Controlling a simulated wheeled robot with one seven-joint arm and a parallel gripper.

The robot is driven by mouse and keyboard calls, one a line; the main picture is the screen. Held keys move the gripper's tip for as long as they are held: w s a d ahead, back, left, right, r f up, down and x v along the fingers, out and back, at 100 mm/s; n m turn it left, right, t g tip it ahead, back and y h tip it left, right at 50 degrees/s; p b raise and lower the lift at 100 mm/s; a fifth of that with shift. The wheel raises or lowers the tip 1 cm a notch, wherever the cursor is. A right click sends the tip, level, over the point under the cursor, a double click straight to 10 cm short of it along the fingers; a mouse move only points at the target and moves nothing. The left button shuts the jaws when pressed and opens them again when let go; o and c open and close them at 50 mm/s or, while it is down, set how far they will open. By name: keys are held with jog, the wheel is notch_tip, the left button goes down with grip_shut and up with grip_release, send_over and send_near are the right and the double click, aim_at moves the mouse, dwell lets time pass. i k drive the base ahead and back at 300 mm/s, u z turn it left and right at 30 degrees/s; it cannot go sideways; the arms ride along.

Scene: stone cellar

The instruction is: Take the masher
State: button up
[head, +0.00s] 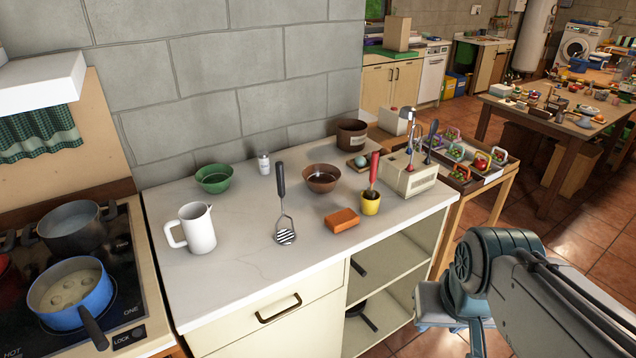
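The masher (284,228) is on the white counter (240,264), near its middle. It has a dark upright-pointing handle and a slotted metal head that shows toward the front. A white pitcher (200,229) stands to its left, and an orange block (341,220) lies to its right. A brown bowl (321,178) is behind and right of it. My arm shows at the lower right, apart from the counter items. My gripper's fingertips cannot be made out, so whether it is open or shut is not visible.
A green bowl (213,178) and a shaker (264,163) stand at the back near the wall. A yellow cup (370,203) with a red-handled tool is right of the block. A stove with a blue pot (69,293) is at left. The counter's front is clear.

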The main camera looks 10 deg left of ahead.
aim_at(280, 165)
jog(key=i, duration=0.65)
jog(key=u, duration=0.8)
jog(key=i, duration=0.45)
jog(key=u, duration=0.45)
